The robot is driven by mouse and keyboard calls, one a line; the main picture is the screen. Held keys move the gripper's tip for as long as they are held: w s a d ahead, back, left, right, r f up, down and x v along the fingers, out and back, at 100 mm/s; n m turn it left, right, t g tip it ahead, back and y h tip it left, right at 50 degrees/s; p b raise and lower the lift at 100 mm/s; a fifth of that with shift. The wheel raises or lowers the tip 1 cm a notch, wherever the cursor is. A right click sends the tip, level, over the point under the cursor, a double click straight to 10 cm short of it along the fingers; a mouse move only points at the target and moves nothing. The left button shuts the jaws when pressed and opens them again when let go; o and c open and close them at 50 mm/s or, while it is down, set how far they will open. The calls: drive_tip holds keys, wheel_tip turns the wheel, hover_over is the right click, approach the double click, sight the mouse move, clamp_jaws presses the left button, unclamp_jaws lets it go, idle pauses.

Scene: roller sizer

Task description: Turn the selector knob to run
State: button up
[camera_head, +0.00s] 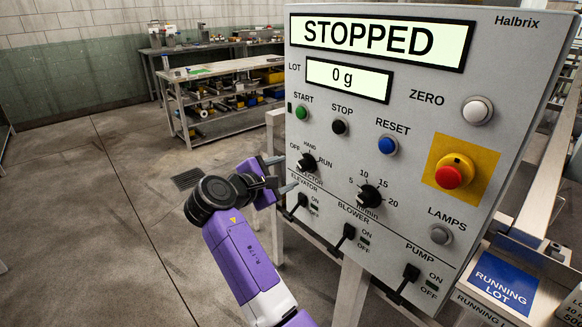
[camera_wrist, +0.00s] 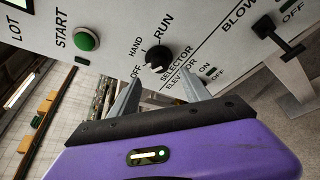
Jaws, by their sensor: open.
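The selector knob (camera_head: 307,162) is a small black knob on the grey control panel (camera_head: 400,100), with OFF, HAND and RUN marked around it. Its pointer is too small to read surely. My gripper (camera_head: 287,172) is just left of the knob, its fingers pointing at the panel. In the wrist view, the knob (camera_wrist: 158,56) lies ahead of the space between the two open fingers of my gripper (camera_wrist: 160,74). The gripper is empty, and I cannot tell whether a fingertip touches the panel. The display (camera_head: 378,40) reads STOPPED, and the lot display (camera_head: 348,80) reads 0 g.
The elevator switch (camera_head: 300,203) sits just below the knob, with the blower switch (camera_head: 347,235) and pump switch (camera_head: 408,278) to its right. A dial (camera_head: 370,196) and a red emergency button (camera_head: 453,172) are farther right. Floor is open at left.

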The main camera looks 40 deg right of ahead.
sight(301, 167)
drive_tip(key=shift+x, duration=3.95)
drive_tip(key=shift+a, duration=0.1)
clamp_jaws()
